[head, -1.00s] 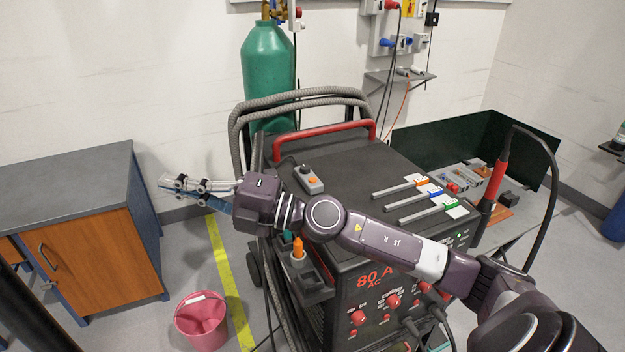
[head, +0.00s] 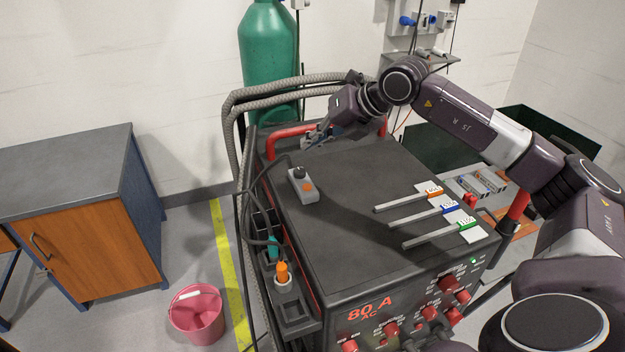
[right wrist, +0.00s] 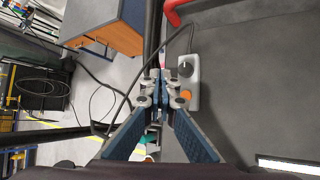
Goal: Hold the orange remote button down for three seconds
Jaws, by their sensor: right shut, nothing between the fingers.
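The grey remote (head: 303,190) lies on the dark top of the welding machine, near its left edge. Its orange button (head: 308,187) faces up, with a black knob (head: 299,172) beside it. My right gripper (head: 309,146) is shut and empty, behind the remote in the head view and apart from it. In the right wrist view, the shut fingers (right wrist: 163,88) appear just left of the remote (right wrist: 192,68), and the orange button (right wrist: 185,95) is clear of them. I cannot tell the exact height of the fingertips. My left gripper is not in view.
The red handle (head: 292,137) and grey hoses (head: 285,88) are close to my right gripper. Three electrode rods (head: 405,210) lie on the right of the machine top (head: 350,190). A holder with an orange-tipped item (head: 282,272) is at the left side. The middle top is clear.

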